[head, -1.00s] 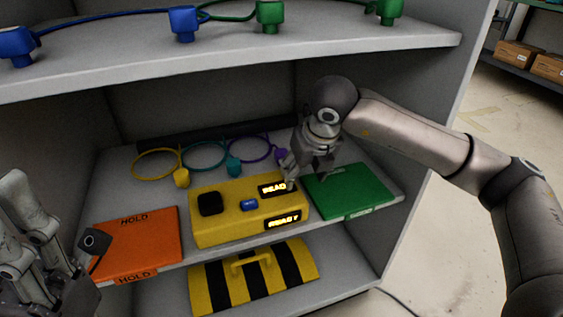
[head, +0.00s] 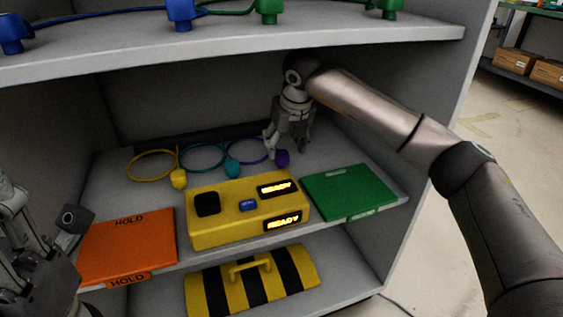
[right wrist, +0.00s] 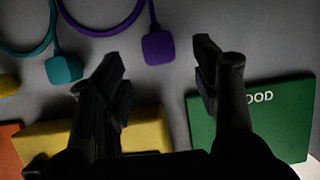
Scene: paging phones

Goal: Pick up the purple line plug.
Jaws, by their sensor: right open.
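The purple line plug (head: 282,159) lies on the middle shelf behind the yellow box, joined to a coiled purple cord (head: 247,150). In the right wrist view the plug (right wrist: 159,48) lies beyond the fingertips, in line with the gap between them. My right gripper (head: 286,149) is open and empty above the shelf, close to the plug; whether it touches cannot be told. It also shows in the right wrist view (right wrist: 160,62). My left gripper (head: 30,235) is partly in view at the lower left; its jaw state is unclear.
The yellow box (head: 222,234) with lit READY displays stands in front. A green pad (head: 345,190) is right, an orange HOLD pad (head: 125,245) left. Teal (head: 232,169) and yellow (head: 179,179) plugs lie left of the purple one. An upper shelf (head: 220,55) overhangs.

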